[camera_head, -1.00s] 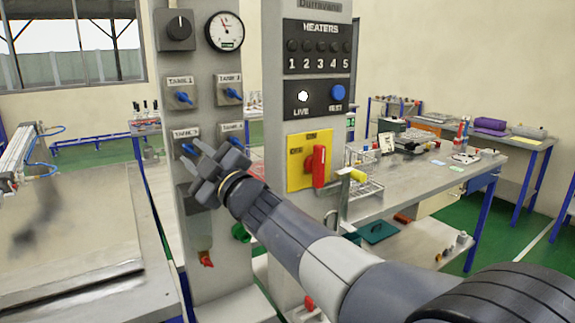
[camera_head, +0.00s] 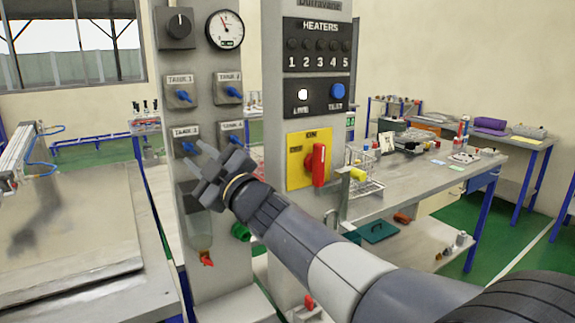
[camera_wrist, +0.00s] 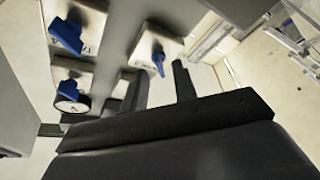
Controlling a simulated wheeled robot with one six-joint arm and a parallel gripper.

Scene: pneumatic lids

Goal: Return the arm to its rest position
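My gripper (camera_head: 198,168) is in front of the left grey panel (camera_head: 203,55), near the lower blue tank valves. Its two dark fingers stand apart with nothing seen between them. The wrist view also shows the gripper's fingers (camera_wrist: 160,88) apart, with blue-handled valves (camera_wrist: 66,36) and a small dial (camera_wrist: 72,104) beyond them. My arm reaches in from the lower right of the head view. The gripper partly hides the lower tank valves, and I cannot tell from these views whether it touches one.
The heaters panel (camera_head: 318,45) with a red switch handle (camera_head: 318,165) stands right of the gripper. A metal-topped bench (camera_head: 75,225) lies at the left. A cluttered workbench (camera_head: 420,180) is at the right. Green floor (camera_head: 520,255) shows beyond it.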

